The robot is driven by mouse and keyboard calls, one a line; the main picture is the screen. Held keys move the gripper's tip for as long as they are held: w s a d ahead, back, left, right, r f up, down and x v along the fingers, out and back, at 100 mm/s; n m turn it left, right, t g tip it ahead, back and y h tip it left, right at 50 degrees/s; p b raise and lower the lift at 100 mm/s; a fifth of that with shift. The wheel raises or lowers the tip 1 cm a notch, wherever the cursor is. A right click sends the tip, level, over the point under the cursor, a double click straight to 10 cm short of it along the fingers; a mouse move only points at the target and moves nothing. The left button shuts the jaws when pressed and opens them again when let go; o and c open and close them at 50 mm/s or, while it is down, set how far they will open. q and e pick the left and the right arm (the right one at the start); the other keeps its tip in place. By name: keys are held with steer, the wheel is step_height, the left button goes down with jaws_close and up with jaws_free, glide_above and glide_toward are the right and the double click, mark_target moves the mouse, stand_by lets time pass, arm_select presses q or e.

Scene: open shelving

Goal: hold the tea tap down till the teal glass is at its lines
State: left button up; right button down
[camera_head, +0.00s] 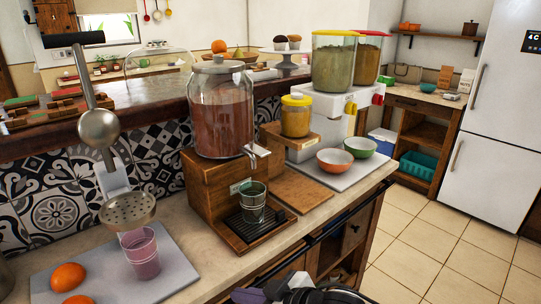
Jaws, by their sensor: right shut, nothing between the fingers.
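The tea dispenser (221,118) is a large glass jar of reddish-brown liquid on a wooden stand, left of centre. Its small metal tap (250,153) sticks out low on its right side. The teal glass (252,203) stands upright on the dark drip tray (268,225) below the tap. No stream shows between tap and glass. The glass's lines and its level are too small to make out. My right gripper (290,290) is at the bottom edge, partly cut off, shut and empty, below and apart from the tap and glass. My left gripper is not in view.
A metal press (100,128) stands at left over a pink glass (141,254), beside oranges (68,276) on a grey board. Right of the dispenser are a two-jar machine (330,120) and orange and green bowls (335,160). The counter's front edge lies near my right gripper.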

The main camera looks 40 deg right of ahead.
steer(key=d+r+m+t, duration=0.1)
steer(key=d+r, duration=0.4)
steer(key=r, duration=0.6)
steer(key=d+r+m+t+h+b, duration=0.1)
steer(key=d+r, duration=0.4)
steer(key=r, duration=0.6)
steer(key=d+r+t+h, duration=0.1)
steer(key=d+r, duration=0.4)
steer(key=r, duration=0.6)
steer(key=shift+w+m+t, duration=0.15)
steer(key=shift+m+t, duration=0.25)
steer(key=shift+t, duration=0.2)
steer(key=p, duration=0.2)
glide_above(257, 150)
steer(key=s, duration=0.4)
steer(key=shift+f, duration=1.25)
steer(key=shift+s+d+f+b, duration=0.1)
steer(key=shift+d+f+b, duration=0.1)
steer(key=shift+f, duration=0.75)
steer(key=shift+d+f+b, duration=0.1)
steer(key=shift+d+f, duration=0.05)
steer(key=shift+f, duration=0.8)
